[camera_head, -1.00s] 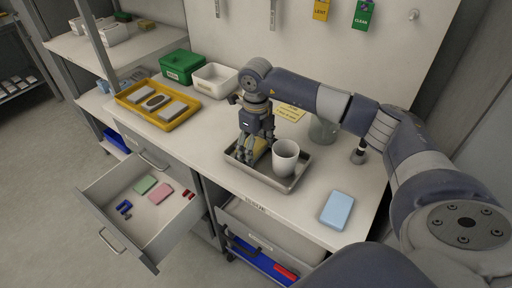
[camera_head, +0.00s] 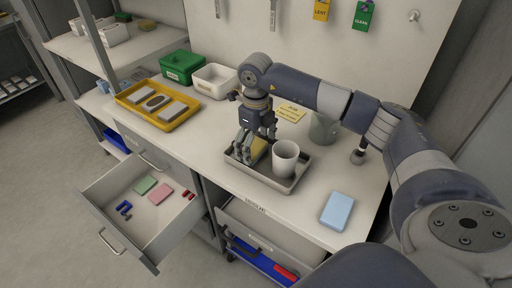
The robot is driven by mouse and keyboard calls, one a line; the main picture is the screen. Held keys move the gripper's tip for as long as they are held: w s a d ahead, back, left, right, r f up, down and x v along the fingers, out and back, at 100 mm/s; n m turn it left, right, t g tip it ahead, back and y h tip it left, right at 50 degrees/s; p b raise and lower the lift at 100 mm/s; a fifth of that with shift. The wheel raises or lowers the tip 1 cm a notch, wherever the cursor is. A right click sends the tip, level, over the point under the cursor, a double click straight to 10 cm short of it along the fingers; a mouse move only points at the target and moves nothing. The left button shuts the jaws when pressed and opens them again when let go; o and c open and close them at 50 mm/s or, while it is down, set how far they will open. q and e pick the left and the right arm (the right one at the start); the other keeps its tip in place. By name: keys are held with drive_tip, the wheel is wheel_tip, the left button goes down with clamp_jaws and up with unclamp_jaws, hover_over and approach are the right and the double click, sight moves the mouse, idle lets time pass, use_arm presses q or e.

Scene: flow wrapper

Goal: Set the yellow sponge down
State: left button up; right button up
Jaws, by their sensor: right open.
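The yellow sponge (camera_head: 259,150) is in the left part of the metal tray (camera_head: 290,184) on the counter, partly hidden by my right gripper. My right gripper (camera_head: 247,157) points down at the sponge's left side, with its fingers open. Whether the fingers touch the sponge I cannot tell. A white cup (camera_head: 285,160) stands upright in the same tray, just right of the sponge. My left gripper is not in view.
A light blue sponge (camera_head: 337,211) lies on the counter right of the tray. A yellow tray (camera_head: 128,101) with grey blocks, a green box (camera_head: 182,67) and a white bin (camera_head: 215,81) stand behind left. An open drawer (camera_head: 150,228) juts out front left.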

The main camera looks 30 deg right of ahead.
sight(256, 148)
wheel_tip(256, 148, up, 11)
drive_tip(key=b, duration=0.1)
idle(0.7)
